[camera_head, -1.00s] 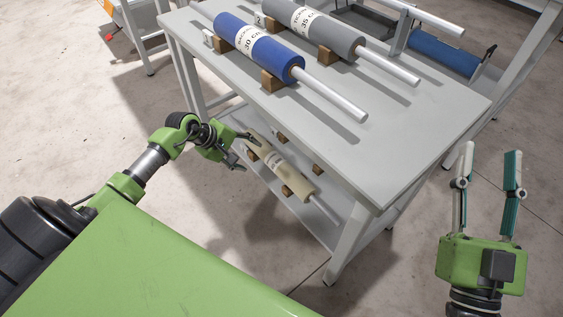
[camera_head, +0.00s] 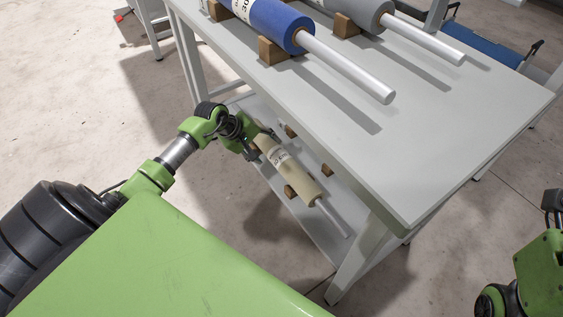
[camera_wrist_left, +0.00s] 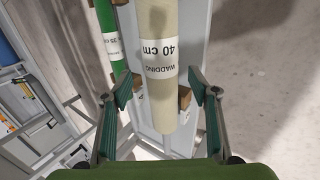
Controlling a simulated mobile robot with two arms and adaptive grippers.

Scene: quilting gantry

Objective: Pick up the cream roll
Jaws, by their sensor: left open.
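The cream roll (camera_head: 294,178) lies on wooden blocks on the lower shelf (camera_head: 275,186) of the white table. Its white label reads "WADDING 40 cm", and a pale rod sticks out of its near end. My left gripper (camera_head: 258,147) is at the roll's far end. In the left wrist view the cream roll (camera_wrist_left: 157,105) runs between the two spread fingers of the left gripper (camera_wrist_left: 160,88). A gap shows on each side, and nothing is gripped. Part of my right arm (camera_head: 541,266) shows at the right edge; its fingers are out of frame.
The white tabletop (camera_head: 440,140) overhangs the shelf. A blue roll (camera_head: 275,22) and a grey roll (camera_head: 365,12) lie on it in wooden cradles. In the wrist view a green roll (camera_wrist_left: 108,28) lies beside the cream one. A table leg (camera_head: 360,262) stands near the rod.

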